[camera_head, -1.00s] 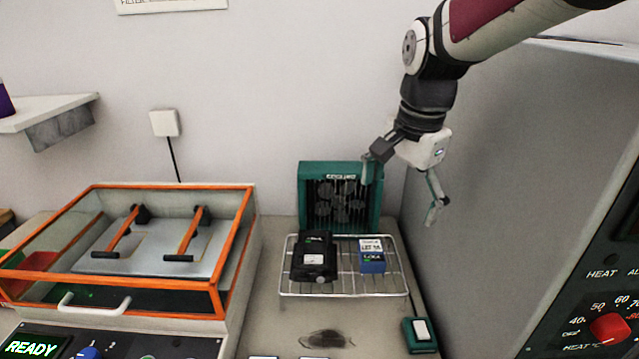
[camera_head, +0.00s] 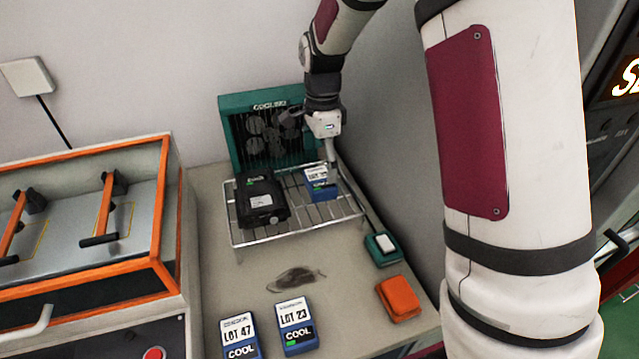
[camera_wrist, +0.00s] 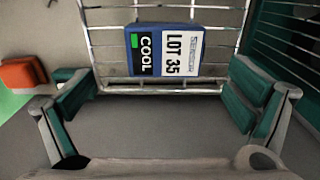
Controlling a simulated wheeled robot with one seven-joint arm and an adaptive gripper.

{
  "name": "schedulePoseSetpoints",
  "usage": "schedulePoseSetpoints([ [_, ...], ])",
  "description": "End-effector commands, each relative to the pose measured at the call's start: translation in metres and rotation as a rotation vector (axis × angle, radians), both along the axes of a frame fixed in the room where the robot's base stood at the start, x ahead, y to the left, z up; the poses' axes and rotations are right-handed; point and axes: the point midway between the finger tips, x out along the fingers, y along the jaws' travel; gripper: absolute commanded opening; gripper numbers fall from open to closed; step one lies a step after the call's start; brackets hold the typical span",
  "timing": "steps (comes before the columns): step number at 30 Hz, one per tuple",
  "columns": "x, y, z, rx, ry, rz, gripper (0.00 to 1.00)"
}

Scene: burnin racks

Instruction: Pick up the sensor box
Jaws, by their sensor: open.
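A blue sensor box with a white "LOT 35" label (camera_head: 318,188) lies on a wire rack (camera_head: 300,229). In the wrist view this box (camera_wrist: 165,50) shows a black "COOL" panel with a green mark. My gripper (camera_head: 312,148) is above the rack, close to the box, with one finger hiding part of it. In the wrist view my gripper (camera_wrist: 163,88) is open, its green-padded fingers wide apart. The box appears between and beyond them, not touched. Two similar blue boxes, "LOT 47" (camera_head: 239,338) and "LOT 23" (camera_head: 296,324), lie on the bench front.
A black device (camera_head: 260,203) sits left of the box on the rack. A green fan unit (camera_head: 235,125) stands behind. An orange block (camera_head: 399,298) and a small green block (camera_head: 382,249) lie to the right. An orange-framed case (camera_head: 110,270) stands left.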

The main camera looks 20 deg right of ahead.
Motion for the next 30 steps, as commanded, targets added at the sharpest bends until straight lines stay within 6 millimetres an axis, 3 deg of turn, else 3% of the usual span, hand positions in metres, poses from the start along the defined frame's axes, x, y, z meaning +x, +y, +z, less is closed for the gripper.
schedulePoseSetpoints([
  [7, 0.001, 0.001, -0.018, 0.000, 0.001, 0.001, 0.98],
  [16, 0.005, 0.002, -0.057, 0.000, 0.002, 0.001, 0.98],
  [25, 0.006, 0.003, -0.063, 0.000, -0.001, 0.001, 0.98],
  [26, 0.006, 0.003, -0.063, 0.000, -0.001, 0.001, 0.96],
  [30, 0.006, 0.003, -0.063, 0.000, 0.000, 0.001, 0.64],
])
